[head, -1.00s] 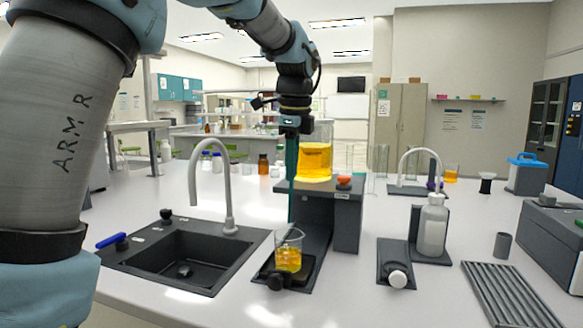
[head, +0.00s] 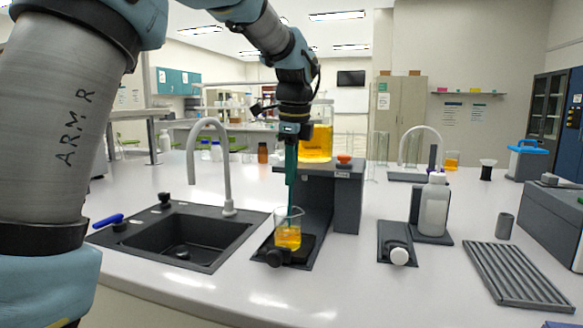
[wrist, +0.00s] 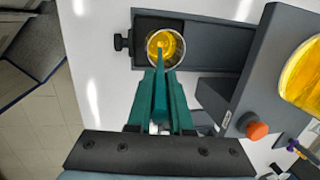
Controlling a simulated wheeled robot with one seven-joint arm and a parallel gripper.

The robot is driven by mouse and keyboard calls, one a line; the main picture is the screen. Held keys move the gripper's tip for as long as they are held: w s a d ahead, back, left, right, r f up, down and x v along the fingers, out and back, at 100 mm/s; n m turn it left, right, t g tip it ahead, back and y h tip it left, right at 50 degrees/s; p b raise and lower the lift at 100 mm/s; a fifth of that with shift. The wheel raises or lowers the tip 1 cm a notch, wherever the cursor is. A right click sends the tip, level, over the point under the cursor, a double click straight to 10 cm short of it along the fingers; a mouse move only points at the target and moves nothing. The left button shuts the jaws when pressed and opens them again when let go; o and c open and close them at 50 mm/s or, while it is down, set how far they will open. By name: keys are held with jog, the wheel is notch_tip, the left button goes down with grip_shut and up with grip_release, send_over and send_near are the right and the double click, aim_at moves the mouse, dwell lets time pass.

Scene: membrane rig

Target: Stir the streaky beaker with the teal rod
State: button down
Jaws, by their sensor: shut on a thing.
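The small glass beaker (head: 288,237) of yellow-orange liquid stands upright on a dark plate at the front of the stand. It also shows in the wrist view (wrist: 178,52), from above, with uneven lighter and darker yellow inside. My gripper (head: 290,172) is above this beaker with its teal fingers pointing down. It is shut on the teal rod (wrist: 160,82), which stands between the fingers (wrist: 163,98) in the wrist view. The rod's lower end reaches the beaker's mouth and overlaps the liquid. How deep it sits is hard to tell.
A larger beaker of yellow liquid (head: 316,143) stands on the raised grey stand (head: 347,200) just right of my gripper, near an orange knob (head: 345,159). A black sink (head: 180,240) with a curved tap (head: 226,170) lies left. A wash bottle (head: 434,208) stands right.

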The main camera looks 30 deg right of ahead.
aim_at(291, 199)
jog(key=shift+w+d+f+b, duration=0.15)
jog(key=shift+f+b, duration=0.15)
jog(key=shift+f, duration=0.5)
jog(key=shift+w+a+f+b, duration=0.1)
jog(key=shift+w+f+b, duration=0.15)
jog(key=shift+f, duration=0.6)
jog(key=shift+w+d+f+b, duration=0.1)
jog(key=shift+f+b, duration=0.25)
jog(key=shift+f, duration=0.45)
